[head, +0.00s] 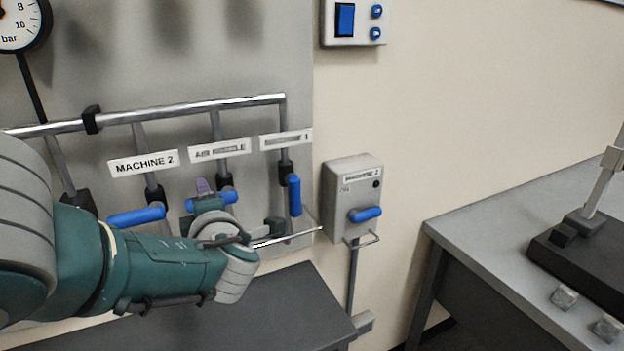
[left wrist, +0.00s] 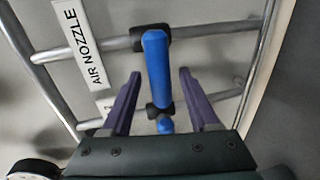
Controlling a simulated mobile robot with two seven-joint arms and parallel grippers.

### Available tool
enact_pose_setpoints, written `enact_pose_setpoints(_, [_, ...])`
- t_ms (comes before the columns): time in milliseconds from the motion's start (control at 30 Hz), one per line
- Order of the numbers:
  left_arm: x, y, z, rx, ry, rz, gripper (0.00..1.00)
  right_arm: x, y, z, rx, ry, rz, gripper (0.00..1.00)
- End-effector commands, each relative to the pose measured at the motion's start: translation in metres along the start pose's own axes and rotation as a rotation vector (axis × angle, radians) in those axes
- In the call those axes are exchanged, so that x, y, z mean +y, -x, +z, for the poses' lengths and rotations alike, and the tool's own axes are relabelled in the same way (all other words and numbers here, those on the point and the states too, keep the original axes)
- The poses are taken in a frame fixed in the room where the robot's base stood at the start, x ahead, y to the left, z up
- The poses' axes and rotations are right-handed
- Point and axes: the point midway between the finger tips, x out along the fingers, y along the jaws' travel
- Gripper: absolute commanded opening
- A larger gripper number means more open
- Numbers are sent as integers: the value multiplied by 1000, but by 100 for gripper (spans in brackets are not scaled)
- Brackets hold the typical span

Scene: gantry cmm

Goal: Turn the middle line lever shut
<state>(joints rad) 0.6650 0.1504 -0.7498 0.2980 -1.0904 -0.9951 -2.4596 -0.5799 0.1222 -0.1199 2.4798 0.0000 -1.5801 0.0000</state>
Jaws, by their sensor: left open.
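The middle line lever (head: 228,196) is a blue handle under the AIR NOZZLE label (head: 220,149). It lies crosswise to its vertical pipe, and my gripper hides part of it in the head view. In the left wrist view the blue lever (left wrist: 157,62) stands between the two purple fingers, with a gap on each side. My left gripper (left wrist: 161,75) is open around the lever and not closed on it. In the head view the left gripper (head: 207,192) is mostly hidden behind my wrist. My right gripper is not in view.
Left of it, the MACHINE 2 lever (head: 137,217) lies roughly horizontal. On the right, another blue lever (head: 294,195) hangs vertical, close to my wrist. A grey switch box (head: 352,175) is on the wall. A dark table (head: 300,290) is below, and a grey bench (head: 480,235) stands right.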

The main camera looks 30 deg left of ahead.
Motion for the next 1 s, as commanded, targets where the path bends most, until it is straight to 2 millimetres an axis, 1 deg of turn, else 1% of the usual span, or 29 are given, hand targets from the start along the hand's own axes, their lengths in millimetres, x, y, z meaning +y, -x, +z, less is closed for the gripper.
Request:
enact_pose_setpoints(33, [5, 8, 1, -2, -1, -3, 61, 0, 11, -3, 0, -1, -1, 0])
enact_pose_setpoints(233, [7, 49, 0, -3, -2, -5, 61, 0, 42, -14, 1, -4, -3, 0])
enact_pose_setpoints(400, [4, 79, 0, -2, -1, -3, 61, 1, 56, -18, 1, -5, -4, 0])
enact_pose_setpoints(500, [3, 89, 0, -1, -1, 0, 61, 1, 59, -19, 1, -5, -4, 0])
enact_pose_setpoints(633, [1, 94, 0, -1, 0, 0, 61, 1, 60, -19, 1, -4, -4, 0])
enact_pose_setpoints(1000, [1, 94, 0, 0, 0, 0, 61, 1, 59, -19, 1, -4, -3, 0])
